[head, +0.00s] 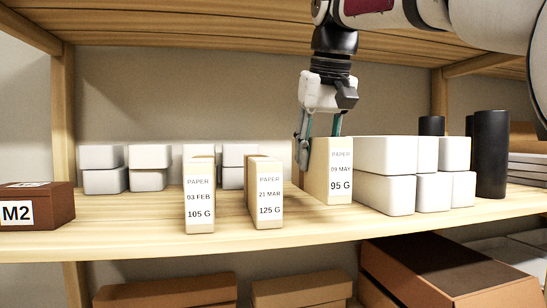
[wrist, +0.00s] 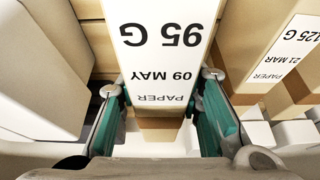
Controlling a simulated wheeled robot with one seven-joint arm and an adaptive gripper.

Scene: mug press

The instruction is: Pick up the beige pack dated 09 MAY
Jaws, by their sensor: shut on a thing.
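The beige pack dated 09 MAY (head: 328,172), with a white label reading PAPER and 95 G, stands upright on the wooden shelf in the head view. It also shows in the wrist view (wrist: 160,75), its label upside down between the fingers. My gripper (head: 321,142) comes down from above and is shut on this pack, with a finger on each side (wrist: 165,110). I cannot tell whether the pack's base is clear of the shelf.
The 21 MAR pack (head: 266,200) and 03 FEB pack (head: 200,205) stand to the left. White boxes (head: 385,190) are close on the right, with black cylinders (head: 490,155) beyond. A brown M2 box (head: 38,206) is far left. An upper shelf (head: 180,25) hangs above.

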